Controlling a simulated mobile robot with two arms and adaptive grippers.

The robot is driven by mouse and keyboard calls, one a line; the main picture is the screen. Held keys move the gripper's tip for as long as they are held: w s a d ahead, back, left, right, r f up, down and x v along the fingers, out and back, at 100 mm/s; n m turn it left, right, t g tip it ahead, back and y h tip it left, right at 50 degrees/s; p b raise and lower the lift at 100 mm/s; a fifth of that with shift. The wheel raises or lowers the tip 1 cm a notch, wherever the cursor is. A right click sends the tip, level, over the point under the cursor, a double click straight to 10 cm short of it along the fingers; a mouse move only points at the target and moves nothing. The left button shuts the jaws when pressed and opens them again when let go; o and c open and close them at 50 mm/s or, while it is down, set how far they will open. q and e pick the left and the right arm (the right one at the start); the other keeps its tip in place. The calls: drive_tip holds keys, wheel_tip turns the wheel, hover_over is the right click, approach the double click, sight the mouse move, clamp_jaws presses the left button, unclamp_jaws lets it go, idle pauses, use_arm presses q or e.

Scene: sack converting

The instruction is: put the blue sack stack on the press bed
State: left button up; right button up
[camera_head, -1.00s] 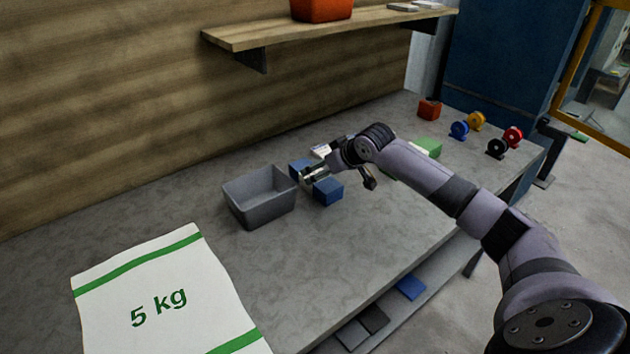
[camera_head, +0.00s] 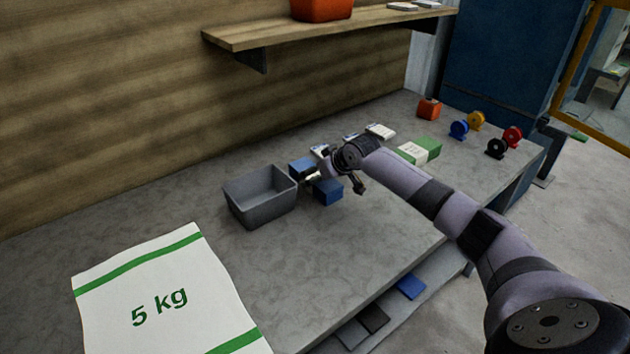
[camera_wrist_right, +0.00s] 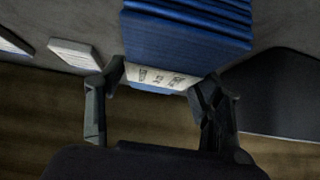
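The blue sack stack (camera_head: 328,191) lies on the grey bench, right of the grey bin. My right gripper (camera_head: 315,178) is over its middle and hides part of it, so blue shows on both sides. In the right wrist view the stack (camera_wrist_right: 185,38) has several blue layers and a white printed band. My right gripper (camera_wrist_right: 158,82) has its fingers spread wide, one on each side of the band. Firm contact cannot be made out. My left gripper is not in view. I cannot make out a press bed.
A grey bin (camera_head: 262,199) stands close left of the stack. A green stack (camera_head: 420,150), white pads (camera_head: 380,131), an orange block (camera_head: 429,108) and coloured rolls lie to the right. A large 5 kg sack (camera_head: 160,300) shows at front left. The bench front is clear.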

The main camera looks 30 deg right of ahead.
drive_tip(key=c, duration=0.9)
drive_tip(key=shift+r, duration=0.1)
drive_tip(key=shift+c, duration=1)
drive_tip(key=shift+r, duration=0.1)
